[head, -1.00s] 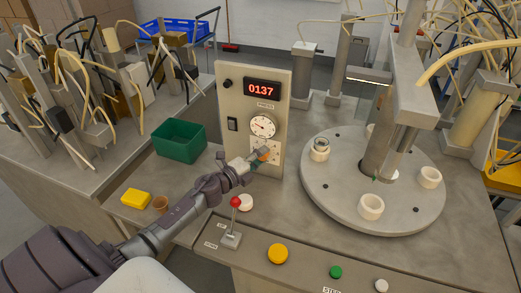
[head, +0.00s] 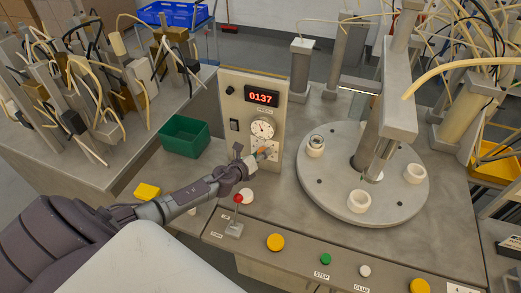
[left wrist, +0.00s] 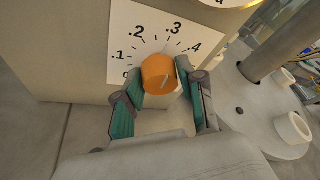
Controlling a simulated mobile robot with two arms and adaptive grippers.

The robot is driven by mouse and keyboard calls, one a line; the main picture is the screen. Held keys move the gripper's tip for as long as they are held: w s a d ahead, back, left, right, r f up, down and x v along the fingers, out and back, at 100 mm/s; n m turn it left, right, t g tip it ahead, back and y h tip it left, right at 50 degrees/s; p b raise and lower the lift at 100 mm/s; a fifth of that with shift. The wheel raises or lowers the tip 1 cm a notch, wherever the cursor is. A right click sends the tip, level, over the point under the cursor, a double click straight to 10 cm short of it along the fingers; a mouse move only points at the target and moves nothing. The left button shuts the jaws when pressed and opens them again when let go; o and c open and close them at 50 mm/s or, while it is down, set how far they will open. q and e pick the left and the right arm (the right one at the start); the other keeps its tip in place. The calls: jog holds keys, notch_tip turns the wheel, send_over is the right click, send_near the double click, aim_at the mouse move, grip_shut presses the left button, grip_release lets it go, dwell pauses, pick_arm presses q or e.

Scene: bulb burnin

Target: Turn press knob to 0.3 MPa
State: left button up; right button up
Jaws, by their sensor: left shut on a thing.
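The orange press knob (left wrist: 159,73) sits on a white scale plate (left wrist: 125,43) marked .1 to .4, low on the beige control panel (head: 229,107). My left gripper (left wrist: 160,88) is shut on the knob, its two green-padded fingers on either side. A short pale line shows on the knob's face, towards its lower right; I cannot tell the exact setting. In the head view the gripper (head: 256,157) covers part of the knob. The round pressure gauge (head: 262,129) is above it, with its needle too small to read. My right gripper is not in view.
A red-knobbed lever (head: 237,200) stands close below my left wrist. A round turntable (head: 334,190) with white sockets is to the right. Buttons line the front edge.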

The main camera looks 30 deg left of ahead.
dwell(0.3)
pick_arm(q)
jog(key=shift+f, duration=0.1)
jog(key=o, duration=1.1)
jog(key=shift+o, duration=0.2)
jog(key=v, duration=1.2)
jog(key=shift+d, duration=0.1)
